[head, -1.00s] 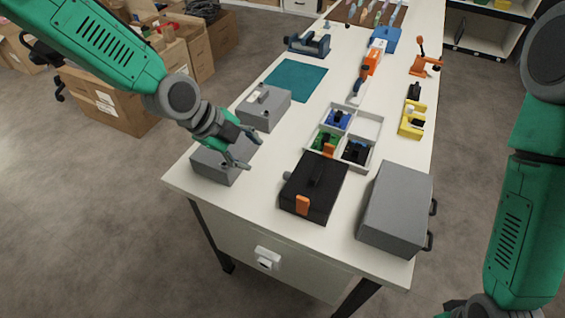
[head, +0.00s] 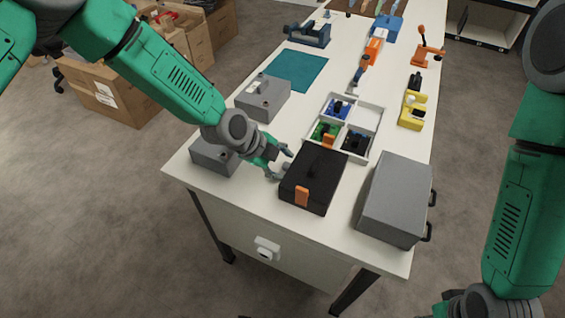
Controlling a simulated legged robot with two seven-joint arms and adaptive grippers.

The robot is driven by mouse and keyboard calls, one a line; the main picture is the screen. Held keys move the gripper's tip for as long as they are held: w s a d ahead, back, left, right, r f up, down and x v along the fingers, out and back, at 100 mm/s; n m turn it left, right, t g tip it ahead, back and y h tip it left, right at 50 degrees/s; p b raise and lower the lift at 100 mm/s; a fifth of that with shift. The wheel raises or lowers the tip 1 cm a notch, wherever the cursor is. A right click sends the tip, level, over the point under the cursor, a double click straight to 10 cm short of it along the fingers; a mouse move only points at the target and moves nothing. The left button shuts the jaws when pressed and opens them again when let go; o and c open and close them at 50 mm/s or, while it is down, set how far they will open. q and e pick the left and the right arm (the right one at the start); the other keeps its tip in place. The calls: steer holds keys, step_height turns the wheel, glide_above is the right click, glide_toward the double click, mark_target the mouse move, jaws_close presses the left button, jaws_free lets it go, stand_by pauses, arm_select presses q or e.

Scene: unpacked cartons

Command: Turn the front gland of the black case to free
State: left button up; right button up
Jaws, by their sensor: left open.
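The black case (head: 318,178) lies near the front edge of the white table, with an orange latch (head: 302,196) on its near side and a dark handle on top. A small grey gland (head: 285,171) sticks out of its left side; my fingers partly cover it. My left gripper (head: 282,165) is open at that side, its fingertips spread around or just beside the gland. I cannot tell whether they touch it. My right arm comes down at the right edge; its gripper is out of view.
A grey box (head: 396,198) with dark handles stands right of the case. Two smaller grey boxes (head: 262,98) (head: 213,155) stand left and behind. A white divided tray (head: 367,115) with coloured parts lies behind the case. A teal mat (head: 297,70) lies farther back.

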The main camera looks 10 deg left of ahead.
arm_select(q)
jaws_close()
steer(key=shift+w+d+g, duration=0.1)
steer(key=shift+g, duration=0.3)
steer(key=g+b, duration=0.1)
steer(key=g+y+b, duration=0.1)
steer(key=shift+w+d+n+g+b, duration=0.1)
steer(key=shift+w+n+g+b, duration=0.2)
steer(key=shift+n+g, duration=0.1)
steer(key=shift+n+g+y+b, duration=0.3)
steer(key=shift+g+y+b, duration=0.3)
steer(key=shift+g+b, duration=0.7)
steer(key=shift+r, duration=0.1)
